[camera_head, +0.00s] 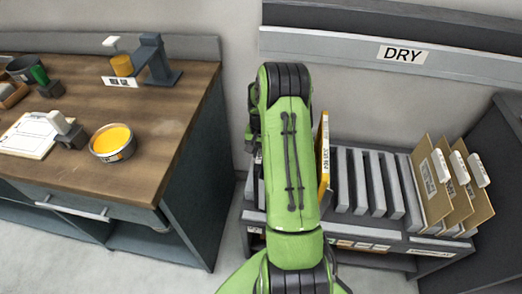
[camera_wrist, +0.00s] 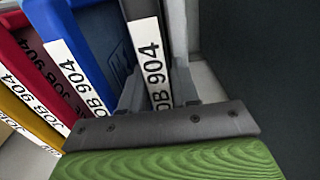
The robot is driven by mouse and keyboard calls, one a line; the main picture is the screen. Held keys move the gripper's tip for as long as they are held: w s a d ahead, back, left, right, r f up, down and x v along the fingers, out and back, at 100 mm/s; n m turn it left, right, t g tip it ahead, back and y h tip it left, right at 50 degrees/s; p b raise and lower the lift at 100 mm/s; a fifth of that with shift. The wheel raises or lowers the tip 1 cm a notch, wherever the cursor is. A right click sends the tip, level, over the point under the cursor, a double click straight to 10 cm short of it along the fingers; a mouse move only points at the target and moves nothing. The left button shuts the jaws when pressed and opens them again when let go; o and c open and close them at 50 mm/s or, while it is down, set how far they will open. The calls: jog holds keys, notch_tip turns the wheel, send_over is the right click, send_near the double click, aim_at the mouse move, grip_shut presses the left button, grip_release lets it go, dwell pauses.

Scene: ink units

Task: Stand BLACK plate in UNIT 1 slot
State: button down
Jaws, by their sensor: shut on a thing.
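The black plate (camera_wrist: 140,9) stands upright in the wrist view, with a white edge label reading JOB 904. My gripper (camera_wrist: 157,96) is shut on its labelled edge, one finger on each side. The plate stands at the right end of a row, beside the blue plate. In the head view my green arm hides the gripper and the black plate. I cannot make out a UNIT 1 mark in either view.
Blue (camera_wrist: 98,40), red (camera_wrist: 30,55) and yellow (camera_wrist: 18,108) plates stand close on the left. The yellow plate shows in the head view (camera_head: 323,160), beside grey rack dividers (camera_head: 376,185). Brown folders (camera_head: 430,185) stand right, below a DRY shelf (camera_head: 330,45). A wooden bench (camera_head: 160,110) is left.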

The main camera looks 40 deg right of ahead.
jog(key=shift+f, duration=0.3)
dwell(0.5)
jog(key=c, duration=0.8)
grip_release()
jog(key=shift+o, duration=0.2)
notch_tip(320, 180, up, 16)
jog(key=p, duration=0.3)
jog(key=shift+f, duration=0.1)
notch_tip(320, 180, up, 5)
jog(key=p, duration=0.4)
jog(key=shift+p, duration=0.4)
